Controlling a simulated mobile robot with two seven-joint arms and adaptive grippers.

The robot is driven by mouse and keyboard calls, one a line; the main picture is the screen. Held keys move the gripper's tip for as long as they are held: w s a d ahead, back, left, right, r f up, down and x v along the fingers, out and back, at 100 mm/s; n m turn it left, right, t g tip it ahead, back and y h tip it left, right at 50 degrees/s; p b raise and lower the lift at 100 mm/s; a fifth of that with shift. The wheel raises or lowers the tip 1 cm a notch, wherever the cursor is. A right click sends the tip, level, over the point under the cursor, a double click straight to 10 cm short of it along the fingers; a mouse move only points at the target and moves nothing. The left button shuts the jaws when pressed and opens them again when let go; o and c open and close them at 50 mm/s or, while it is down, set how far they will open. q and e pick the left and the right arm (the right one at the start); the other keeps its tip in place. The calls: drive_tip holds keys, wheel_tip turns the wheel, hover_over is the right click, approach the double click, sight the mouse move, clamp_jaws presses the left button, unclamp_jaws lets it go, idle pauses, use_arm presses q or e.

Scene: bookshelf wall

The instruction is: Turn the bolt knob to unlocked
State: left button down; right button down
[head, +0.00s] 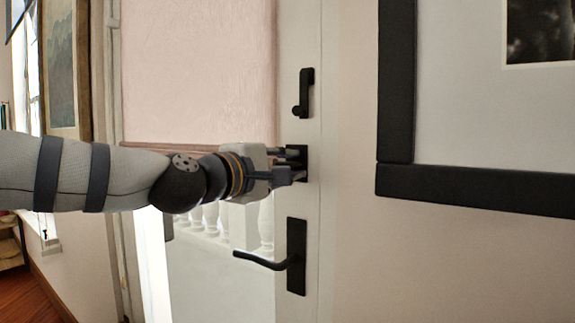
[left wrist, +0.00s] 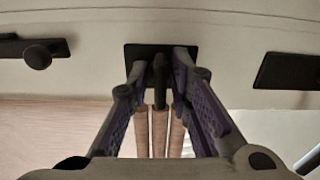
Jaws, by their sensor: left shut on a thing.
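The bolt knob (left wrist: 160,72) is a dark upright turn piece on a black square plate (head: 303,160) at the door's edge, between the upper latch and the lever handle. My left gripper (head: 294,165) reaches it from the left. In the left wrist view the purple-grey fingers (left wrist: 159,68) stand on both sides of the knob, shut on it. In the head view the fingers cover most of the knob, so its angle is hard to read there. My right gripper is not in view.
A black latch with a round knob (head: 304,93) sits above on the white door frame (head: 313,205). A black lever handle (head: 262,260) sits below, pointing left. A dark picture frame (head: 475,188) hangs on the wall at right. A railing shows through the glass.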

use_arm(q)
drive_tip(key=n, duration=0.4)
drive_tip(key=shift+p, duration=0.3)
drive_tip(key=n, duration=0.9)
drive_tip(key=shift+f, duration=0.1)
drive_tip(key=shift+n, duration=2.2)
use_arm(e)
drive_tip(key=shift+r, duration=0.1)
use_arm(q)
drive_tip(key=shift+b, duration=0.3)
drive_tip(key=c, duration=1.7)
unclamp_jaws()
